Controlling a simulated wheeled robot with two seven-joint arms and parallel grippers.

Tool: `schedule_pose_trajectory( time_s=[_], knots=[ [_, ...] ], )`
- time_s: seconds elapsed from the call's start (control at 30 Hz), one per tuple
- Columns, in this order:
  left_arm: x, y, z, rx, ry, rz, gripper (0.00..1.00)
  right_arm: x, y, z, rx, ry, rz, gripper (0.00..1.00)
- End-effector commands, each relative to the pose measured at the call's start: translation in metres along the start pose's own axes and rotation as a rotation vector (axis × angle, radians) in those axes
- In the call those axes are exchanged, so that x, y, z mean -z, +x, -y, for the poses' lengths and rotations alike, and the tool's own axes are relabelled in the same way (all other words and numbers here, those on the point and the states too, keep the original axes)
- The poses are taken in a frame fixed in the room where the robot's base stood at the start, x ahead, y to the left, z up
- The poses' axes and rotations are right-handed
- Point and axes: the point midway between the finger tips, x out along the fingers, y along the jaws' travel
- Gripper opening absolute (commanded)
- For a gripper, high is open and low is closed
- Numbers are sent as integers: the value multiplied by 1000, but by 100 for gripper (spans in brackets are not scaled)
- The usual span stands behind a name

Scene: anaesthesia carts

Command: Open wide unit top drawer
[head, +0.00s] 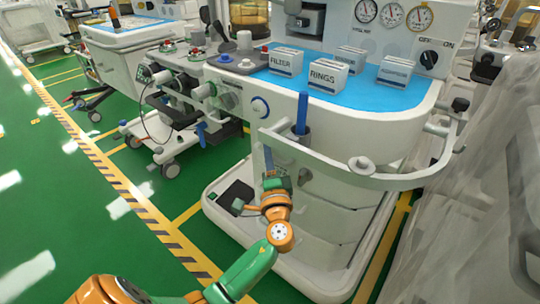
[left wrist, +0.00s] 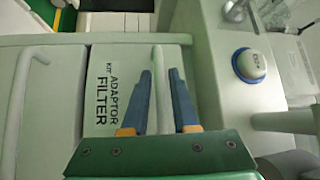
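The wide unit (head: 330,180) is the white cart with a blue top, and its drawer fronts face my left arm. My right gripper is not in view.
A curved white rail (head: 350,177) sticks out from the cart above my left gripper. White boxes (head: 328,77) stand on the blue top. Another drawer with a handle (left wrist: 22,90) lies beside the first in the wrist view. Green floor (head: 50,200) is free at left.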

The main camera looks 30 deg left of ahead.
Motion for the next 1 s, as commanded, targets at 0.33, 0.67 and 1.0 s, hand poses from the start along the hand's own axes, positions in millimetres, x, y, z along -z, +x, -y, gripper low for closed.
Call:
schedule_pose_trajectory(
  time_s=[0.33,0.67,1.0],
  knots=[
    [0,0,-1,-1,0,0,0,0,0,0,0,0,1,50],
    [0,0,-1,-1,1,-1,0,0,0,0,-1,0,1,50],
    [0,0,-1,-2,0,-1,0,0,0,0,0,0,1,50]
  ],
)
